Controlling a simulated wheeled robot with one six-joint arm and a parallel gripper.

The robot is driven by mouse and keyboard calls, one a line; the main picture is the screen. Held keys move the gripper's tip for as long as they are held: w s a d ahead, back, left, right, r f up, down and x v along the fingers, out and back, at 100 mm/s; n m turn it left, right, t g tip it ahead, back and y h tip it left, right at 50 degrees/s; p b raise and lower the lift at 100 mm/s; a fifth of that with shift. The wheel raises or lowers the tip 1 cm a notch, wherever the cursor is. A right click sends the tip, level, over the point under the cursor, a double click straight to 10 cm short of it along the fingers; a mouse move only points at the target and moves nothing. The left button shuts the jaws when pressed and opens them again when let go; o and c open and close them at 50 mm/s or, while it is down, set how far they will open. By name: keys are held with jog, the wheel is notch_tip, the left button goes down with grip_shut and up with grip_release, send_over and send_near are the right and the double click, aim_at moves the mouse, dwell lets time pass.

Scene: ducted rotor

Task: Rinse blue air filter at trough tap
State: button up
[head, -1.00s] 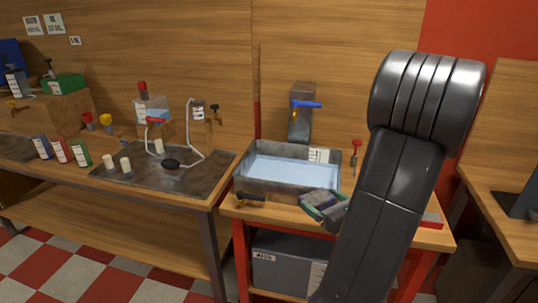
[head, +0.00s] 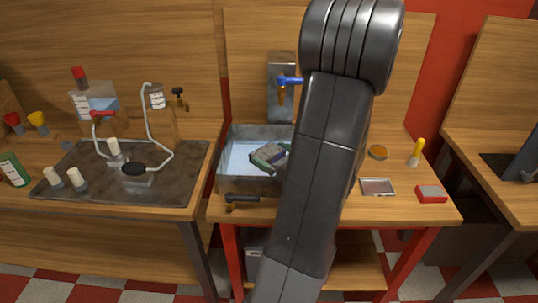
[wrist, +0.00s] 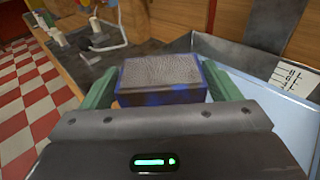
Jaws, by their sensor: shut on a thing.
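My gripper (wrist: 160,92) is shut on the blue air filter (wrist: 162,71), a block with a blue frame and a grey mesh face, held between its two green fingers. In the head view my gripper (head: 266,155) is above the trough (head: 225,178), a grey metal basin with pale blue water. My arm hides the trough's right part and most of the filter. The tap (head: 282,88) stands behind the trough on a grey post, with a blue lever and a brass spout. I see no stream from it.
A black-handled tool (head: 245,198) lies at the trough's front edge. A small metal tray (head: 377,187), a red box (head: 431,193) and a yellow-topped item (head: 416,152) stand to the right. A dark tray (head: 80,180) with bottles and tubing fills the left bench.

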aim_at(275, 152)
jog(key=w+d+f, duration=0.1)
jog(key=w+f, duration=0.1)
jog(key=w, duration=1)
jog(key=shift+w+d+f, duration=0.15)
jog(key=shift+w+f, duration=0.1)
jog(key=shift+w, duration=0.05)
jog(key=shift+s, duration=0.1)
dwell(0.4)
jog(key=shift+s+a+b, duration=0.25)
jog(key=shift+s+b, duration=0.2)
jog(key=shift+s, duration=1.5)
jog(key=shift+s+a+b, duration=0.2)
jog(key=shift+s+b, duration=0.25)
jog(key=shift+s, duration=1.5)
jog(key=shift+s+a+r+p, duration=0.15)
jog(key=shift+s+r+p, duration=0.5)
jog(key=shift+s+r, duration=0.45)
jog(key=shift+s+a+r+p, duration=0.1)
jog(key=shift+s+r+p, duration=0.7)
jog(key=shift+s, duration=0.45)
jog(key=shift+s+r, duration=0.1)
jog(key=shift+s, duration=0.05)
